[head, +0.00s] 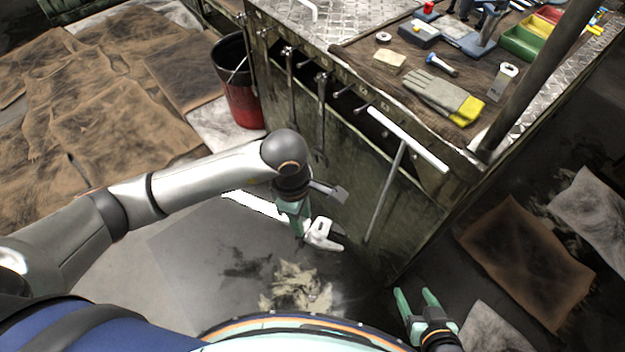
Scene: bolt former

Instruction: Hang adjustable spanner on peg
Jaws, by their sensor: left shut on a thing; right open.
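The adjustable spanner (322,233) shows its pale jaw head just below my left gripper (299,218). That gripper is shut on it, in front of the bench's side and apart from it. The handle is mostly hidden or hard to make out. A row of short pegs runs along the bench's upper edge; one bare peg (362,107) is left of the T-handled tool. Dark spanners (320,110) hang from other pegs. My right gripper (416,301) is open and empty, low at the right, clear of the bench.
A white T-handled tool (398,165) hangs at the bench's near corner. The bench top holds gloves (440,97), a bolt (440,65) and bins. A red and black bucket (240,90) stands left of the bench. Cardboard (530,260) lies on the floor at right.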

